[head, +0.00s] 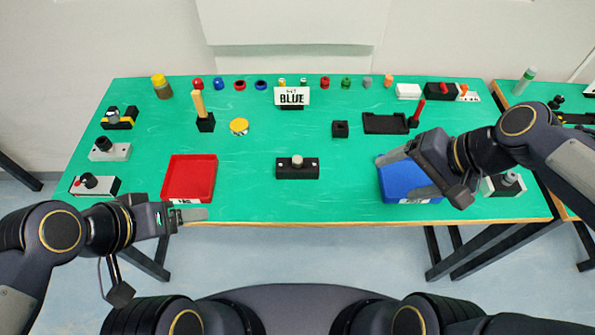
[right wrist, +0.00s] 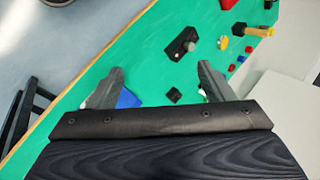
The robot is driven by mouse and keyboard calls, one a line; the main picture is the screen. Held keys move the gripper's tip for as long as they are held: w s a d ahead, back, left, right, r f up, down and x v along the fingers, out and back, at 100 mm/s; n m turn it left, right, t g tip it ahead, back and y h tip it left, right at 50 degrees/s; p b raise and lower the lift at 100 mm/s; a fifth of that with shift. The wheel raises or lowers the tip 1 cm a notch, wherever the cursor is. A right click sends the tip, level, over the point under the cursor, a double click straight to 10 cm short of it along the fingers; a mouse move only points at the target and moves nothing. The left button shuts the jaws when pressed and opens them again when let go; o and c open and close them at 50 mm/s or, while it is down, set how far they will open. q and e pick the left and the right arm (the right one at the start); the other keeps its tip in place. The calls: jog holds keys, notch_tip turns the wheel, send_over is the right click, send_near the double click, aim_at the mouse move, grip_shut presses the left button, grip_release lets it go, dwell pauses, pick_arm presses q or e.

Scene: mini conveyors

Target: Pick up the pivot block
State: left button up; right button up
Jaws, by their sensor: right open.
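The small black block (head: 340,129) with a dark top opening stands upright right of the table's middle; I take it as the pivot block, though no label confirms this. It also shows in the right wrist view (right wrist: 174,95), between and beyond the two fingers. My right gripper (head: 393,164) is open and empty above the blue tray, to the right of and nearer than the block, not touching it. Its spread fingers show in the right wrist view (right wrist: 160,68). My left gripper (head: 205,213) is at the table's front edge, near the red tray; its finger gap cannot be made out.
A blue tray (head: 393,186) lies under my right gripper, a red tray (head: 163,188) at left. A black base with a knob (head: 283,170) stands between them. A black tray (head: 384,131) and a wooden-post block (head: 205,125) flank the small block. Small parts line the back.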

jog(key=w+a+f+m+g+y+b, duration=0.25)
jog(key=w+f+m, duration=0.25)
jog(key=w+f, duration=0.4)
jog(key=m+y+b, duration=0.3)
jog(key=m+y, duration=0.2)
jog(key=m, duration=0.2)
send_near(315, 164)
jog(key=shift+a+f+g, duration=0.25)
jog(key=shift+a, duration=0.2)
jog(key=shift+a+f, duration=0.2)
jog(key=shift+a, duration=0.05)
jog(key=x, duration=0.2)
jog(key=p+x, duration=0.1)
jog(key=x, duration=0.1)
jog(key=p+x, duration=0.1)
jog(key=x, duration=0.1)
jog(key=shift+w+a+r, duration=0.1)
jog(key=shift+a+r, duration=0.1)
jog(key=shift+a, duration=0.05)
jog(key=shift+a+f, duration=0.3)
jog(key=shift+a, duration=0.15)
jog(key=c, duration=1.3)
jog(key=shift+r, duration=0.2)
notch_tip(315, 164, up, 10)
jog(key=shift+f+b, duration=0.1)
jog(key=shift+b, duration=0.6)
